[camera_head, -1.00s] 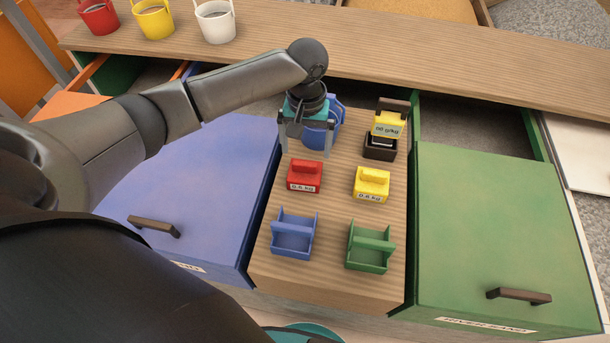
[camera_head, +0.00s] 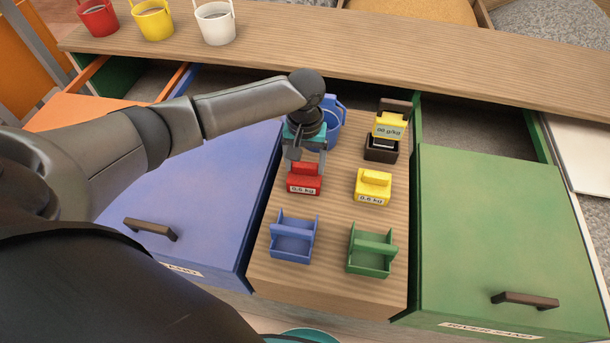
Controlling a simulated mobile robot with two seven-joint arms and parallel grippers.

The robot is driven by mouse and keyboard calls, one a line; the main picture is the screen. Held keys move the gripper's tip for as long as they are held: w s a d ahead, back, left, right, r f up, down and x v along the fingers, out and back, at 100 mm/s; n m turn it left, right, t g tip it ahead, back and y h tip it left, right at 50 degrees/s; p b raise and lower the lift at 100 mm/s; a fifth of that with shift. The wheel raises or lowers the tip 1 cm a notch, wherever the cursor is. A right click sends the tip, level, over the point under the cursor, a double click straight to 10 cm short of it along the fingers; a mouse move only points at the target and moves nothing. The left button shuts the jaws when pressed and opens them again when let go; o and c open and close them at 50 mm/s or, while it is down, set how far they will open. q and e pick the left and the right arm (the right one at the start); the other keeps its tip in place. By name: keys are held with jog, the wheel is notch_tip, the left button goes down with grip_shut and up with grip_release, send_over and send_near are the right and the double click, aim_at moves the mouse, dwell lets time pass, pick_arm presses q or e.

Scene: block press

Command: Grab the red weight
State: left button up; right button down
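The red weight (camera_head: 304,186), labelled 0.6 kg, stands upright on the wooden board, in its left column. My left gripper (camera_head: 306,166) points down right at the top of the red weight, with its fingers close about the handle. The arm and wrist hide part of the fingers, so I cannot tell whether they grip it. The weight appears to rest on the board. My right gripper is not in view.
A yellow weight (camera_head: 373,187) stands to the right. A blue tray (camera_head: 293,247) and a green tray (camera_head: 371,259) are nearer. Blue (camera_head: 200,190) and green (camera_head: 500,230) drawers flank the board.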

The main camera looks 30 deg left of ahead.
pick_arm(q)
grip_shut()
dwell(0.4)
jog(key=shift+r, duration=0.15)
